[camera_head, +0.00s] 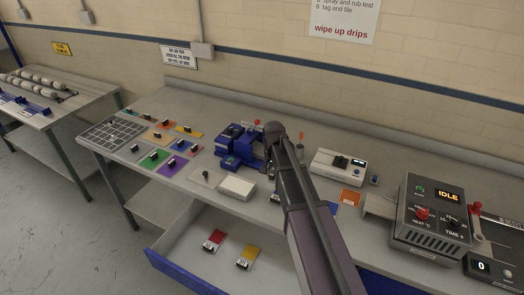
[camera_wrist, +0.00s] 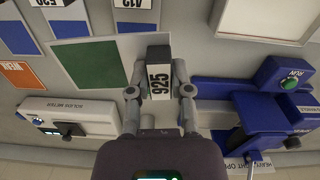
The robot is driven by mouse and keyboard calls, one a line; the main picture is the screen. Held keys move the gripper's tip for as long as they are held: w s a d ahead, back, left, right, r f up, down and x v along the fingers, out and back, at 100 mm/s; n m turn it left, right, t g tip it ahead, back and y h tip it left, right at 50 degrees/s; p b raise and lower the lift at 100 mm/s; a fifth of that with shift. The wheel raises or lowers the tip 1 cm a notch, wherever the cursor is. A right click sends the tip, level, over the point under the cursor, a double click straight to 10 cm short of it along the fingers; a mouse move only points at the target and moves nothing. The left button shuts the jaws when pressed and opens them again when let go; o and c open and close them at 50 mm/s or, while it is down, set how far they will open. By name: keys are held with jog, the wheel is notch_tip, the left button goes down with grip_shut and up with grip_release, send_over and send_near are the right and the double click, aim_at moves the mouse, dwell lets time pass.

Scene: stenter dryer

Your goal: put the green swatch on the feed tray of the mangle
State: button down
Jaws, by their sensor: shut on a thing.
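In the wrist view my gripper (camera_wrist: 160,72) is shut on the dark, white-labelled "925" end block of a swatch. The green swatch (camera_wrist: 85,65) spreads left from this block, a flat green panel with a pale border; the finger hides where they meet. The blue mangle (camera_wrist: 255,110) is to the right of my gripper, with its green RUN button; its feed tray is not clearly made out. In the head view the mangle (camera_head: 238,139) stands mid-bench, just left of my arm, which hides the gripper and its load.
A pale box (camera_head: 237,187) sits before the mangle. Coloured pieces with black knobs, one green (camera_head: 154,158), lie left. An open drawer (camera_head: 185,258) below holds red and yellow swatches.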

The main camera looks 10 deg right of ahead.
jog(key=n, duration=0.1)
jog(key=w+d+n, duration=0.1)
jog(key=w+n, duration=0.1)
jog(key=n, duration=0.1)
jog(key=shift+d+r, duration=0.3)
jog(key=shift+d, duration=0.05)
jog(key=w+d+r+n+p, duration=0.1)
jog(key=w+d+n, duration=0.4)
jog(key=n, duration=1)
jog(key=w+d+r+n+p, duration=0.2)
jog(key=w+d+n, duration=0.3)
jog(key=n, duration=1)
jog(key=d, duration=0.3)
jog(key=shift+n+p, duration=0.3)
jog(key=shift+p, duration=0.05)
jog(key=shift+r, duration=0.1)
jog(key=shift+w, duration=0.15)
jog(key=w+a+f+b, duration=0.5)
jog(key=a, duration=0.3)
jog(key=shift+w, duration=0.25)
